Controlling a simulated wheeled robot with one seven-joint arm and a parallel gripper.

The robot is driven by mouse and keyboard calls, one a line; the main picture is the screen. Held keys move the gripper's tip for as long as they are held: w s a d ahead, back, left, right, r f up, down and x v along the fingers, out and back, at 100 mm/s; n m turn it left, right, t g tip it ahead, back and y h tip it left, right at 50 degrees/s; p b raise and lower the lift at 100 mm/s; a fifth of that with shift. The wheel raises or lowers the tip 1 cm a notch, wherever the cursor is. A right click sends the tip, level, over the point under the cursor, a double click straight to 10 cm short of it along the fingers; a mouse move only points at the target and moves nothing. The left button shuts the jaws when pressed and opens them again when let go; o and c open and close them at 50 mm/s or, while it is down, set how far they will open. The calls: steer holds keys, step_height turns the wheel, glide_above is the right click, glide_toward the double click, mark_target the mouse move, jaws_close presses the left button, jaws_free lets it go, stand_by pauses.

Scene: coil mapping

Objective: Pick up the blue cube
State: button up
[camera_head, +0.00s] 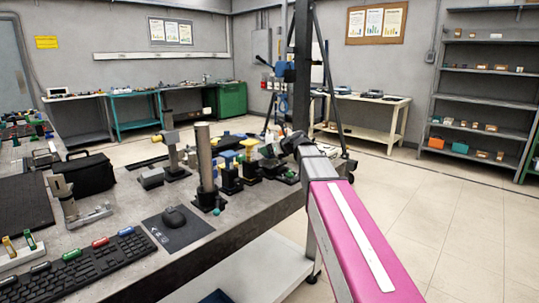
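I cannot pick out a clear blue cube. A small bluish patch (224,134) shows among the crowded dark and yellow parts on the workbench (240,205), but it is too small to tell its shape. My pink arm comes in from the lower right and reaches over the bench's right edge. My gripper (284,154) appears to be at its far dark end, beside the cluster of small parts. It blends with the dark objects there, so its fingers and anything between them cannot be made out.
A metal post (206,160) stands on the bench left of the cluster. A mouse (174,217), keyboard (80,270) and black bag (90,173) lie further left. A tripod stand (318,100) rises behind the arm. Open floor (440,200) lies to the right.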

steer(key=shift+w+a+f, duration=0.1)
steer(key=shift+w+a, duration=0.15)
steer(key=c, duration=1)
